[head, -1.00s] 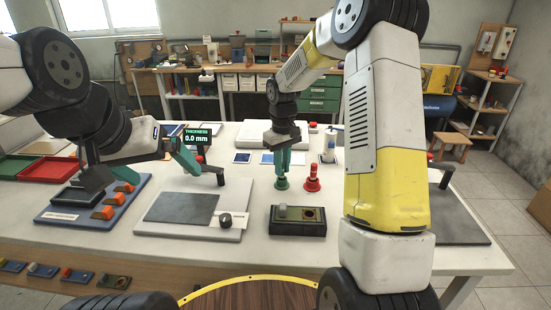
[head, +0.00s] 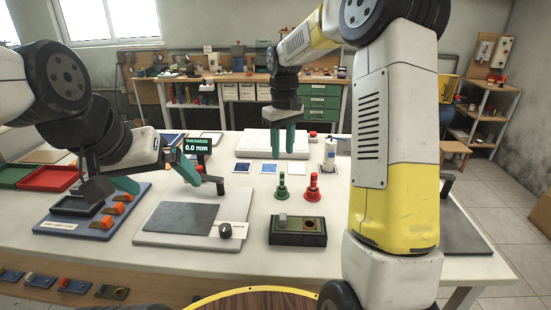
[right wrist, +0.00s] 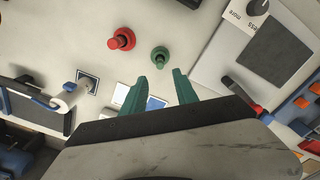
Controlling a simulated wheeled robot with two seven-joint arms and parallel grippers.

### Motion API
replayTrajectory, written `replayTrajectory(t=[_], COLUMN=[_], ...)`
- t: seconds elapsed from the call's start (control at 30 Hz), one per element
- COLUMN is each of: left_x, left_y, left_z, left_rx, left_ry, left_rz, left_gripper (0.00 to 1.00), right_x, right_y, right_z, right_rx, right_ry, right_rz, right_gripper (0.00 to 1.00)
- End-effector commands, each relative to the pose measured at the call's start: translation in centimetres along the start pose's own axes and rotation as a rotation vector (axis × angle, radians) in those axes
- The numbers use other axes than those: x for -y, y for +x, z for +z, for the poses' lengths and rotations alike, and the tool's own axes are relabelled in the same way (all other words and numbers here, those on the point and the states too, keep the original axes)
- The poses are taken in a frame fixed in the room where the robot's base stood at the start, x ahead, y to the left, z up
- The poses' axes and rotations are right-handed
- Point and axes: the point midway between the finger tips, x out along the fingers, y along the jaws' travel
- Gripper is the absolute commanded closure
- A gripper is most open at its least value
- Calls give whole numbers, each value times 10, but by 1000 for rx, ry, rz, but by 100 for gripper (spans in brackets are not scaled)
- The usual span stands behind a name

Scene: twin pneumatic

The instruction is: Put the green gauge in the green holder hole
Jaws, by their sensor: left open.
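The green gauge (head: 282,188) stands upright on the white table, just left of the red gauge (head: 313,187). The dark holder block (head: 298,238) lies in front of them. A grey piece shows at its left and a round hole at its right; I cannot tell which hole is green. My right gripper (head: 291,145) is open and empty, fingers down, above and behind the green gauge. In the right wrist view the green gauge (right wrist: 160,57) lies beyond the gap between the fingertips (right wrist: 159,76). My left gripper (head: 155,176) is open and empty over the table's left part.
A grey plate with a knob (head: 180,217) lies left of the holder. A blue tray with orange pieces (head: 95,222) is farther left. A white bottle-like item (head: 330,155) stands behind the red gauge. Flat blue cards (head: 269,168) lie behind the green gauge.

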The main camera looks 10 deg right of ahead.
Motion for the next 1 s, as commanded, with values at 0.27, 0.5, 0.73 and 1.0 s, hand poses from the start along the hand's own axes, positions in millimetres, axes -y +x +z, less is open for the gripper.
replayTrajectory(t=[0.27, 0.5, 0.73, 1.0], left_x=[0, 0, 0, 0], left_y=[0, 0, 0, 0], left_z=[0, 0, 0, 0], left_rx=[0, 0, 0, 0], left_ry=[0, 0, 0, 0], left_rz=[0, 0, 0, 0], left_gripper=[0, 0, 0, 0], right_x=[2, 24, 59, 94], right_y=[-30, -83, -110, -101], right_z=[6, 72, 158, 232], right_rx=[-15, -152, -339, -527], right_ry=[8, 101, 237, 369], right_rz=[5, 32, 23, -27], right_gripper=[64, 64, 64, 64])
